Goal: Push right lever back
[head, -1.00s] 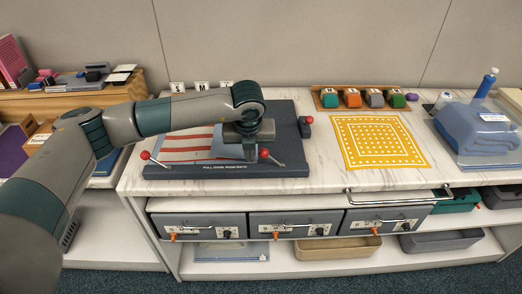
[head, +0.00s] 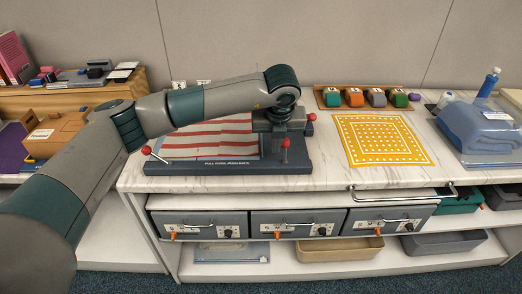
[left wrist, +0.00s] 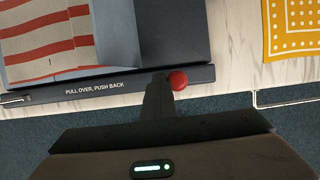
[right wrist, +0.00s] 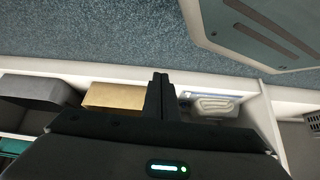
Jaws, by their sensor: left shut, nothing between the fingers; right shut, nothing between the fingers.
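The dark press board (head: 215,168), labelled "pull over, push back", lies on the counter with a red-and-white striped sheet (head: 215,136) on it. The right lever's red knob (head: 286,143) stands up on a short stem at the board's front right. The knob also shows in the left wrist view (left wrist: 177,80). My left gripper (left wrist: 158,78) is shut and empty, its tips right beside the knob, seemingly touching it. A left lever with a red knob (head: 146,150) leans at the board's left. My right gripper (right wrist: 160,78) is shut and empty, away from the board.
A yellow patterned mat (head: 380,139) lies right of the board. Colored rolls in a wooden rack (head: 345,103) stand behind it. A folded blue cloth (head: 478,125) is at far right. Drawers (head: 297,224) and a metal rail (head: 400,194) are below the counter's front.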

